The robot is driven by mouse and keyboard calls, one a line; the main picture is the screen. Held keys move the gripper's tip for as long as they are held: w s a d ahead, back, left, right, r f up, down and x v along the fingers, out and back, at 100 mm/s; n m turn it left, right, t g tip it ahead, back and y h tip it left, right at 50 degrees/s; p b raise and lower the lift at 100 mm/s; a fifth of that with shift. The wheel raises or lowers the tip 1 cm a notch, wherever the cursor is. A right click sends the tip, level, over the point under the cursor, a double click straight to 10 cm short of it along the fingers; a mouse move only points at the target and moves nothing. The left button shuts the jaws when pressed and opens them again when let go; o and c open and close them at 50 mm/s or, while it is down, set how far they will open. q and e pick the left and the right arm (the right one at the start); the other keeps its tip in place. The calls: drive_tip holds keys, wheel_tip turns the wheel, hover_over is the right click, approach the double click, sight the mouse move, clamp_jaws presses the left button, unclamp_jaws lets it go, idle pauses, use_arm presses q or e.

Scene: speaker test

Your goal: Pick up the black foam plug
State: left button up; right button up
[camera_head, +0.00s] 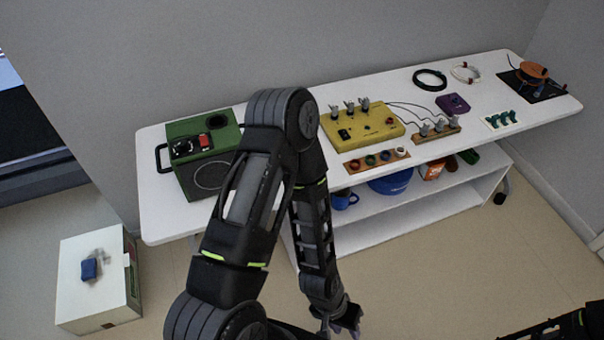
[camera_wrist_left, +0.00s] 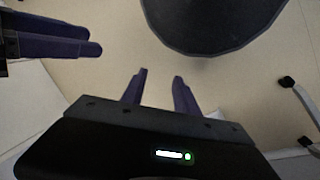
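I cannot pick out the black foam plug for certain. A dark round spot (camera_head: 217,121) on top of the green speaker box (camera_head: 208,177) may be a port or the plug; it is too small to tell. My left gripper (camera_head: 346,324) hangs low in front of the white table, well away from the speaker box. In the left wrist view its two purple fingers (camera_wrist_left: 160,82) are apart with nothing between them. Another pair of purple fingers (camera_wrist_left: 95,40) at the upper left there looks like my right gripper; its opening is unclear.
The white table (camera_head: 460,127) carries a yellow box (camera_head: 368,130), a wooden strip with coloured rings (camera_head: 377,161), cables and a purple box (camera_head: 453,104). A blue bowl (camera_head: 390,183) stands on the lower shelf. A white box (camera_head: 85,255) stands on the floor at left.

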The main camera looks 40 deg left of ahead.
use_arm(q)
drive_tip(key=shift+o, duration=0.2)
drive_tip(key=shift+a, duration=0.15)
drive_tip(key=shift+o, duration=0.8)
drive_tip(key=shift+w, duration=0.2)
drive_tip(key=shift+o, duration=1.3)
drive_tip(key=w+a+n+t+b, duration=0.1)
drive_tip(key=w+b, duration=0.3)
drive_tip(key=w, duration=0.7)
drive_tip(key=shift+a+r+h, duration=0.3)
drive_tip(key=shift+a+r, duration=0.05)
drive_tip(key=shift+a, duration=0.25)
drive_tip(key=w+a+r+n+t+y+b, duration=0.15)
drive_tip(key=w+a+r+b, duration=0.3)
drive_tip(key=w+a, duration=0.6)
drive_tip(key=w+a+r+n+y+b, duration=0.1)
drive_tip(key=w+a+r+n+y, duration=0.1)
drive_tip(key=a+r, duration=0.5)
drive_tip(key=w+a+r+n+y+b, duration=0.1)
drive_tip(key=w+a+r+y, duration=0.2)
drive_tip(key=a+r, duration=0.4)
drive_tip(key=a+y, duration=0.1)
drive_tip(key=a, duration=0.5)
drive_tip(key=shift+r+n+t, duration=0.15)
drive_tip(key=shift+n+t, duration=0.2)
drive_tip(key=shift+w, duration=0.1)
